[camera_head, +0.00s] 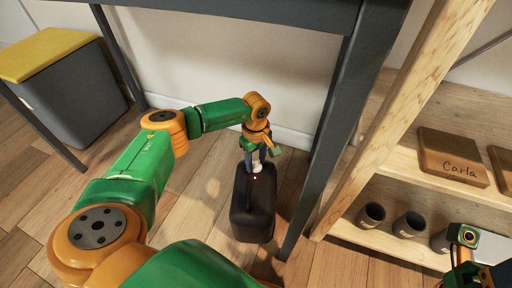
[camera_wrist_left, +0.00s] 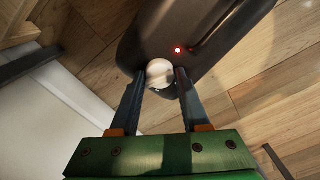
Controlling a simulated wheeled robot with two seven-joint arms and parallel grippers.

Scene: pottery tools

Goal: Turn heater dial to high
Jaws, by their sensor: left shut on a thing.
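The heater (camera_head: 252,212) is a dark upright box on the wooden floor under the desk, near its front right leg. Its white round dial (camera_head: 256,168) is on top at the far end. In the left wrist view the dial (camera_wrist_left: 160,73) sits between the two fingertips of my left gripper (camera_wrist_left: 160,84), which is shut on it. A small red light (camera_wrist_left: 178,50) glows on the heater beside the dial. Any setting marks are too small to read. In the head view my left gripper (camera_head: 256,160) reaches down onto the dial. My right gripper (camera_head: 468,238) shows partly at the lower right, away from the heater.
The dark desk leg (camera_head: 328,130) stands close right of the heater. A wooden shelf (camera_head: 400,157) at right holds dark cups (camera_head: 409,224) and a "Carla" box (camera_head: 452,158). A grey bin with a yellow lid (camera_head: 45,54) stands at far left. Floor left of the heater is clear.

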